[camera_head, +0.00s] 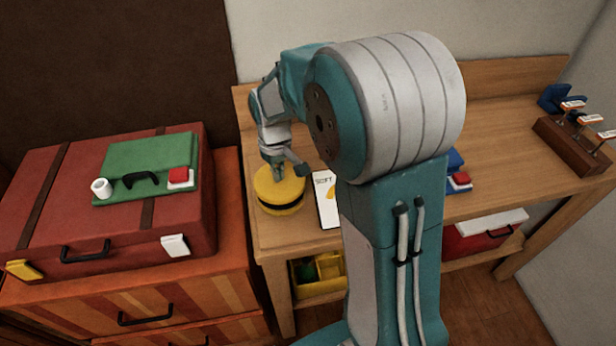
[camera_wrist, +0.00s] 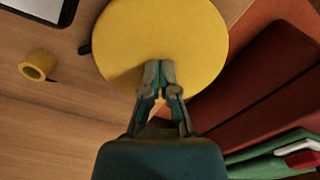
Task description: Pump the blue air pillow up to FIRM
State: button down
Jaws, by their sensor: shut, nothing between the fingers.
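A round yellow pump (camera_head: 279,186) with a black band sits at the left end of the wooden bench. Its flat yellow top also fills the upper middle of the wrist view (camera_wrist: 160,30). My gripper (camera_head: 279,178) is shut and empty, its fingertips over the pump's top; I cannot tell whether they touch it. The closed fingers also show in the wrist view (camera_wrist: 158,68). A white gauge card (camera_head: 325,200) beside the pump reads SOFT. A blue piece (camera_head: 455,160) partly shows behind my arm; I cannot tell whether it is the pillow, as my arm hides much of the bench.
A red suitcase (camera_head: 40,210) with a green pad (camera_head: 150,155) stands left of the bench. A small yellow ring (camera_wrist: 38,66) lies near the card. A wooden block with tagged tools (camera_head: 570,143) is at the far right. Bare bench (camera_head: 500,130) lies between.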

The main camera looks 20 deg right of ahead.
jog(key=shift+f, duration=0.25)
jog(key=shift+f, duration=0.85)
jog(key=shift+r, duration=2.95)
jog(key=shift+r, duration=3)
